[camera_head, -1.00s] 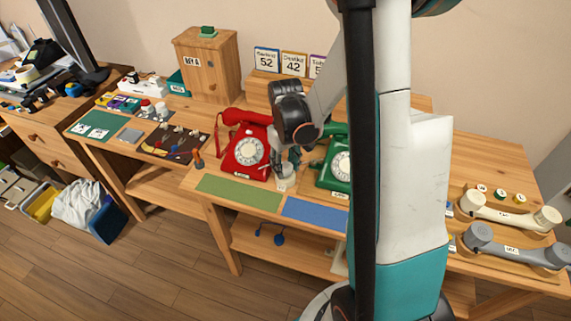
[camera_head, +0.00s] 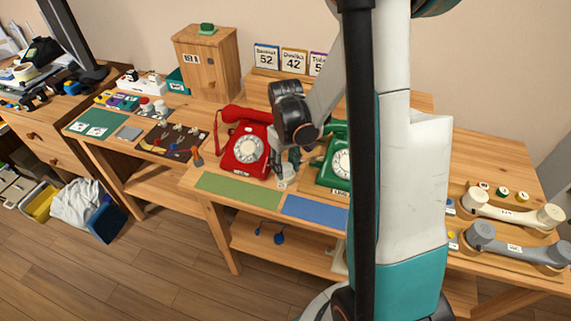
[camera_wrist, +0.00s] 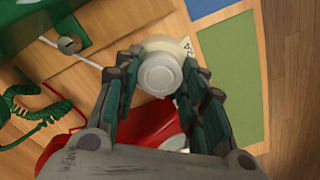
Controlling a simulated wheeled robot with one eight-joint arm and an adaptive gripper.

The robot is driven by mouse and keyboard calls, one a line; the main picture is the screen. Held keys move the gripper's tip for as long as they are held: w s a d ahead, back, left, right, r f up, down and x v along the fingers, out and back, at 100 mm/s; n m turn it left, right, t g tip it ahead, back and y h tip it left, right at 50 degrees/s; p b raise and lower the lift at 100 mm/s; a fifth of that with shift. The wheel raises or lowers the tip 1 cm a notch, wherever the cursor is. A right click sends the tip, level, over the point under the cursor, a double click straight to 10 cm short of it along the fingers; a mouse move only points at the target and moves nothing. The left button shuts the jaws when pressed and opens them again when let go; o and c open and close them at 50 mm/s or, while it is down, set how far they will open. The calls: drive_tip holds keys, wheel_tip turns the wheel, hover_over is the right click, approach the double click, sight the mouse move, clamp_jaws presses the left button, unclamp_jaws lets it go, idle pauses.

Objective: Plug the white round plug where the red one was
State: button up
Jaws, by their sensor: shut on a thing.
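A white round plug (camera_wrist: 160,72) sits between my gripper's fingers (camera_wrist: 163,85) in the wrist view, with a pale cord running off to the left. My gripper (camera_head: 285,172) is shut on it. In the head view the white plug (camera_head: 284,184) shows low beneath the fingers, near the table's front edge between the red phone (camera_head: 245,148) and the green phone (camera_head: 335,165). I cannot tell whether it touches the table. A small round metal fitting (camera_wrist: 70,44) shows beside the green phone in the wrist view. I cannot make out a red plug for certain.
A green mat (camera_head: 238,191) and a blue mat (camera_head: 315,212) lie along the front edge. A coiled green cord (camera_wrist: 40,115) lies near my fingers. A dark board (camera_head: 172,140) with several small parts lies left. Cream (camera_head: 510,212) and grey (camera_head: 515,247) handsets lie right.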

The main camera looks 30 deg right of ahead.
drive_tip(key=o, duration=1)
drive_tip(key=shift+r, duration=0.1)
wheel_tip(320, 180, up, 12)
idle(0.5)
